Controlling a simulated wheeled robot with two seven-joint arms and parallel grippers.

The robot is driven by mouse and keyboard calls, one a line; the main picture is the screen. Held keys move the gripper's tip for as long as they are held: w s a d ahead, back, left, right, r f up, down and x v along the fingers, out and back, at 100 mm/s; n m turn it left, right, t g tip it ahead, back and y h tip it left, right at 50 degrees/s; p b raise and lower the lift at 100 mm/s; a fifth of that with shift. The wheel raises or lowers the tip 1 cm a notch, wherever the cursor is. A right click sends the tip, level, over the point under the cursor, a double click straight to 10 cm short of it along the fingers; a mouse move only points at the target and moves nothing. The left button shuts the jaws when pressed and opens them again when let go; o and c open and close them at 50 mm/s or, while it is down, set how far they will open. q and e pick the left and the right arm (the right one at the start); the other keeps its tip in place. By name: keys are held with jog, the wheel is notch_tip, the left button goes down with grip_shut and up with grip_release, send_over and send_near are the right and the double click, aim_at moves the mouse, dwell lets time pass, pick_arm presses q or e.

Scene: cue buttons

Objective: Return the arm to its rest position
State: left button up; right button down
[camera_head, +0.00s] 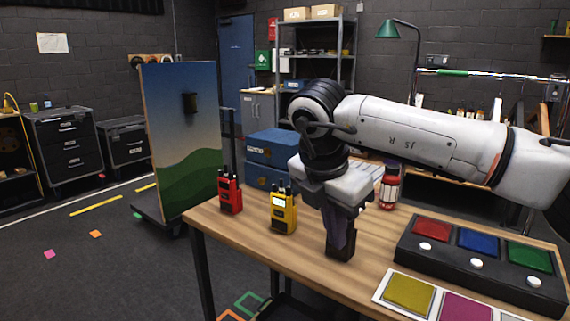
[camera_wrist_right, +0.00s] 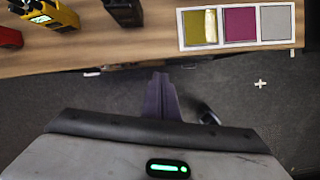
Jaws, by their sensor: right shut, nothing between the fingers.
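My right arm comes in from the right in the head view, with its right gripper (camera_head: 346,238) pointing down in front of the wooden table. Its fingers are together and empty. In the wrist view the purple-grey fingers (camera_wrist_right: 161,92) show against the dark floor, just off the table edge. A dark block-like object (camera_wrist_right: 125,11), partly cut off, stands on the table there; in the head view the gripper overlaps that area. The button box (camera_head: 467,265) has red, blue and green panels, each with a white button. My left gripper is not in view.
On the table (camera_head: 240,237) stand a red radio (camera_head: 230,193), a yellow radio (camera_head: 282,212) and a red bottle (camera_head: 389,188). A card with coloured squares (camera_wrist_right: 240,25) lies at the near edge. A painted panel (camera_head: 185,140) stands left; open floor lies beyond.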

jog(key=w+d+m+g, duration=0.15)
jog(key=d+m, duration=0.35)
jog(key=d, duration=1.5)
jog(key=s+a+f+n+g+y, duration=0.1)
jog(key=s+a+f+n+y, duration=0.2)
jog(key=a+f, duration=0.5)
jog(key=s+a+f+n+g+y, duration=0.15)
jog(key=a+f+y, duration=0.35)
jog(key=a, duration=0.5)
jog(key=s+a+f+t+y, duration=0.1)
jog(key=s+a+y, duration=0.2)
jog(key=a+y, duration=0.25)
jog(key=s+a+f+t+y, duration=0.1)
jog(key=s+a+t+y, duration=0.15)
jog(key=a+y, duration=0.35)
jog(key=s+d+f+m+t+h, duration=0.2)
jog(key=d+f+m+t+h, duration=0.8)
jog(key=d+f+m, duration=0.55)
jog(key=s+d+f+m+g+h, duration=0.35)
jog(key=s+d+f+h, duration=0.25)
jog(key=s+d+f, duration=0.95)
jog(key=s+a+r+m+y, duration=0.1)
jog(key=a+m, duration=0.3)
jog(key=a, duration=0.9)
jog(key=shift+s+a+r, duration=0.25)
jog(key=shift+s+a, duration=0.1)
jog(key=shift+s, duration=0.05)
